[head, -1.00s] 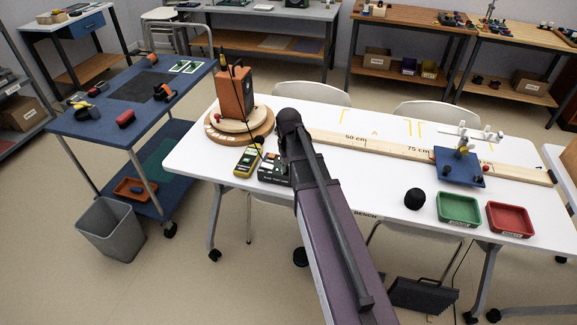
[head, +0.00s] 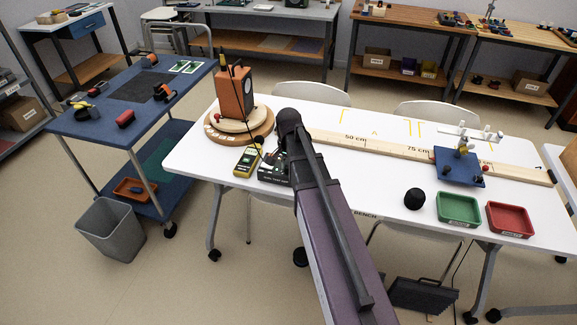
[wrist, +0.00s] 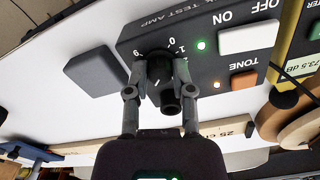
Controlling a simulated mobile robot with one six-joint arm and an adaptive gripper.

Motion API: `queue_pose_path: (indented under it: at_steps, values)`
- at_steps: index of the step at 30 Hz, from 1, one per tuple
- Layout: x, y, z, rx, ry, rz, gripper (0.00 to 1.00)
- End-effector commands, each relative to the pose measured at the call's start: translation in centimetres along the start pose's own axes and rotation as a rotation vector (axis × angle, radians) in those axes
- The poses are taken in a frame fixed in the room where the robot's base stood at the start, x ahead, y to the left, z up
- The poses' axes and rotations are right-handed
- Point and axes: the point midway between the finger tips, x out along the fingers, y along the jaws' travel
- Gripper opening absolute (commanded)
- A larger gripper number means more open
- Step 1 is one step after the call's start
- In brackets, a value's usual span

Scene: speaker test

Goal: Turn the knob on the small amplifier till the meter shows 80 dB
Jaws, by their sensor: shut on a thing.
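The small amplifier (wrist: 205,30) is a dark box, seen upside down in the wrist view, with a white ON/OFF switch, a lit green light and an orange TONE button. Its black knob (wrist: 168,100) stands on a numbered dial. My gripper (wrist: 160,76) is shut on the knob, one finger on each side. The yellow meter (head: 247,160) lies left of the amplifier (head: 272,170) in the head view. Its display in the wrist view (wrist: 301,70) reads about 73.5 dB. My arm hides the gripper and knob in the head view.
An orange speaker (head: 236,92) stands on a round wooden base (head: 212,131) behind the meter. A wooden rule (head: 350,142) runs right across the white table. A black ball (head: 415,198), green tray (head: 459,221) and red tray (head: 489,216) sit at right.

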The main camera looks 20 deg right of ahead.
Motion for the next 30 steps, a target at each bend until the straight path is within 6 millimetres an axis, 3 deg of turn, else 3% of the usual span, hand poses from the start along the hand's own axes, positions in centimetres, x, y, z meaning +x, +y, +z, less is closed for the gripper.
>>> queue_pose_path:
  at_steps: [15,30]
  values:
    - [0.05,0.17,0.17,0.46,-0.004,0.004,0.0]
    - [0.05,0.19,0.19,0.631,-0.003,0.004,0.0]
